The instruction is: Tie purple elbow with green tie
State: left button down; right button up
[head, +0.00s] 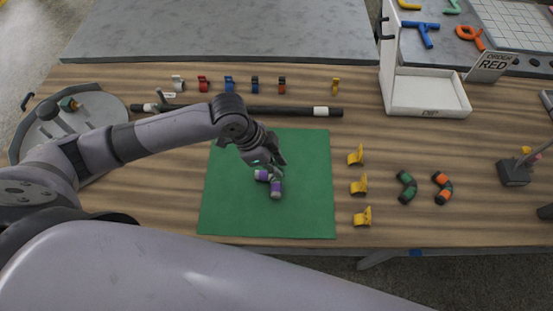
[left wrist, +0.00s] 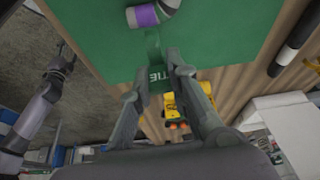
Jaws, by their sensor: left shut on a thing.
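The purple elbow (head: 275,188), dark grey with purple bands at its ends, lies on the green mat (head: 310,215). It also shows at the top of the left wrist view (left wrist: 145,16). My left gripper (head: 272,164) is low over the mat, right by the elbow and partly covering it. In the left wrist view its two fingers (left wrist: 162,75) are close together on a narrow green strip, which looks like the green tie (left wrist: 153,45); it barely stands out against the mat. I cannot tell whether the tie touches the elbow.
Several yellow holders (head: 358,186) stand right of the mat, then a green-banded elbow (head: 407,188) and an orange-banded elbow (head: 443,187). A black tube (head: 270,110) and a row of coloured clips (head: 229,85) lie behind. A white DIP box (head: 428,110) stands back right.

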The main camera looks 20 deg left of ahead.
pick_arm(q)
jog(key=shift+s+d+f+m, duration=0.2)
jog(key=shift+s+f+m, duration=0.1)
jog(key=shift+m, duration=0.1)
pick_arm(e)
jog(key=shift+s+d+r, duration=0.35)
jog(key=shift+s+d, duration=0.2)
jog(key=shift+s, duration=0.15)
jog(key=shift+r, duration=0.1)
pick_arm(q)
jog(key=shift+r+p, duration=0.1)
jog(key=shift+p, duration=0.5)
jog(key=shift+f+b, duration=0.35)
jog(key=shift+f, duration=0.1)
jog(key=shift+f+b, duration=0.65)
jog(key=shift+f, duration=0.95)
pick_arm(e)
jog(key=shift+w+a+f, duration=0.2)
jog(key=shift+a+f, duration=0.15)
jog(key=shift+f, duration=0.15)
jog(key=shift+d, duration=0.25)
